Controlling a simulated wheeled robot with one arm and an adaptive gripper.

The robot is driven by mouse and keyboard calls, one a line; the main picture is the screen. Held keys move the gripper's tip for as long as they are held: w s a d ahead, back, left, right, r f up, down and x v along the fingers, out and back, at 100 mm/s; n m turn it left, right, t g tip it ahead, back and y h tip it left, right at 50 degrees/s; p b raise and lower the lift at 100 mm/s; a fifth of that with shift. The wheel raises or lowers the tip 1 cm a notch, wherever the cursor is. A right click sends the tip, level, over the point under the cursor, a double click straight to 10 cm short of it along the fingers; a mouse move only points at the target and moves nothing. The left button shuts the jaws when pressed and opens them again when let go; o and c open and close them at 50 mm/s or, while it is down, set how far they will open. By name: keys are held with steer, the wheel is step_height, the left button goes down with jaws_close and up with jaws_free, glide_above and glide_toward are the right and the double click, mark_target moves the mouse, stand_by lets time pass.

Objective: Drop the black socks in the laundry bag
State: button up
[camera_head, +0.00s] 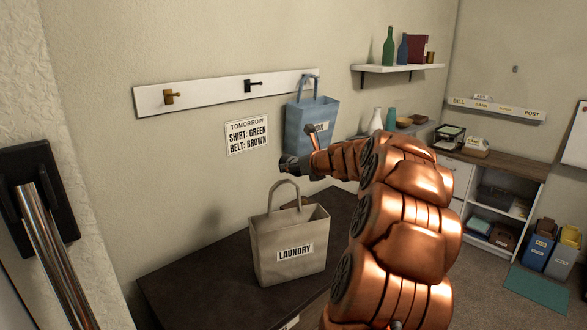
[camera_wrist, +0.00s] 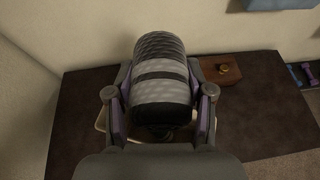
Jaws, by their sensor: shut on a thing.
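The laundry bag (camera_head: 268,262) is a beige tote with a LAUNDRY label and an upright handle loop, standing open on the dark cabinet top. My gripper (camera_head: 291,166) is above the bag's opening, near the top of its handle. A bit of the pale bag rim (camera_wrist: 100,120) shows below the bundle, which hides most of the opening. In the head view the held bundle is small and dark, hard to make out.
A blue bag (camera_head: 312,118) hangs from the wall rail (camera_head: 215,93), just behind my arm. A sign (camera_head: 248,134) reads shirt green, belt brown. A small wooden box (camera_wrist: 220,68) sits on the dark cabinet top (camera_wrist: 75,120). The cabinet top left of the laundry bag is clear.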

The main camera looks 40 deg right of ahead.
steer(key=shift+f, duration=0.1)
steer(key=o, duration=1.2)
steer(key=shift+o, duration=0.2)
steer(key=shift+s, duration=0.15)
steer(key=v, duration=1.1)
steer(key=shift+s, duration=0.35)
